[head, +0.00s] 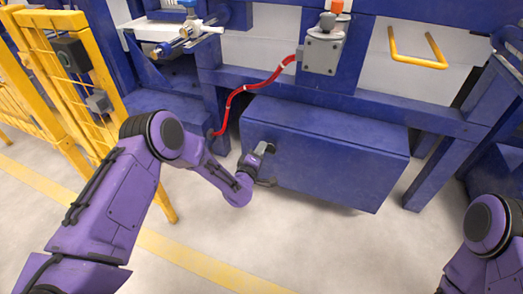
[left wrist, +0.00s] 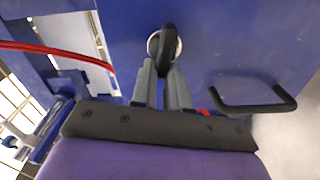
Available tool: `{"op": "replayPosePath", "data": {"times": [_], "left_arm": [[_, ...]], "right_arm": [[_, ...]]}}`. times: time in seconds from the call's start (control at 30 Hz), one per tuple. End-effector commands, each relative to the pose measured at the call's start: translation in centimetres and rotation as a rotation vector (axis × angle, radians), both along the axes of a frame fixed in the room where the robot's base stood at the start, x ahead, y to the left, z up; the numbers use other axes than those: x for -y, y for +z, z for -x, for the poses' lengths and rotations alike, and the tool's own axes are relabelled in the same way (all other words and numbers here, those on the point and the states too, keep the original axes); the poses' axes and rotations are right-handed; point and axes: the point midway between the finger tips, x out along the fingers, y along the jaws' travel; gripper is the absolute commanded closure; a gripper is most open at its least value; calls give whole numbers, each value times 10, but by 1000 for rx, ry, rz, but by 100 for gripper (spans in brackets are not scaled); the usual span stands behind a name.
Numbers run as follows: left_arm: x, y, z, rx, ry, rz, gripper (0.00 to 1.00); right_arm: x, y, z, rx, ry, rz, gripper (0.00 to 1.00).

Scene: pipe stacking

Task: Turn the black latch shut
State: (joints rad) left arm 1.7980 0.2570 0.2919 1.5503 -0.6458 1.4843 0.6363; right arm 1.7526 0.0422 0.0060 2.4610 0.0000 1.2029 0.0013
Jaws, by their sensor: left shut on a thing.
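The black latch (left wrist: 167,42) sits on a round silver plate on the face of the blue box, upright in the left wrist view. My left gripper (left wrist: 163,70) has its two grey fingers closed on either side of the latch's lower end. In the head view my left gripper (head: 264,150) is at the left part of the blue box's (head: 325,150) front face, and it hides the latch there. My right arm shows only at the lower right of the head view; its gripper is out of frame.
A black bar handle (left wrist: 255,107) stands out from the box right of the latch in the left wrist view. A red hose (head: 236,93) runs down left of the box. Yellow fencing (head: 88,60) stands at the left. The floor in front is clear.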

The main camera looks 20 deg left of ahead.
Motion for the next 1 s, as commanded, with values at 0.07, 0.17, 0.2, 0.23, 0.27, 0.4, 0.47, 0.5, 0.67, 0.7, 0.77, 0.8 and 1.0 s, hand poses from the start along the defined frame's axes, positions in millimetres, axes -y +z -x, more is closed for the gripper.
{"op": "replayPosePath", "data": {"times": [0.07,0.17,0.2,0.23,0.27,0.4,0.47,0.5,0.67,0.7,0.77,0.8,1.0], "left_arm": [[0,-3,0,-3,-1,53,100],[0,-4,0,-5,-1,112,100],[0,-5,0,-6,-1,132,100],[-1,-5,0,-7,0,146,100],[-1,-5,0,-7,0,159,100],[0,-6,0,-9,-1,205,100],[0,-6,0,-9,-1,218,100],[0,-7,0,-10,-2,225,100],[0,-7,0,-9,-2,239,100],[0,-7,0,-9,-2,240,100],[0,-7,0,-9,-2,241,100],[0,-7,0,-10,-2,241,100],[0,-7,0,-10,-2,241,100]], "right_arm": [[0,-2,0,0,0,0,100],[0,-4,0,-1,-1,-1,100],[0,-4,0,-1,-1,-1,100],[0,-4,0,-1,-1,-1,100],[0,-5,0,-1,-1,-1,100],[0,-6,0,-1,-1,-1,100],[0,-6,0,-1,-1,-1,100],[0,-6,1,-1,-1,-1,100],[0,-6,0,-1,-1,-1,100],[0,-6,0,-1,-1,-1,100],[0,-6,0,-1,-1,-1,100],[0,-6,0,-1,-1,-1,100],[0,-6,0,-1,-1,-1,100]]}}
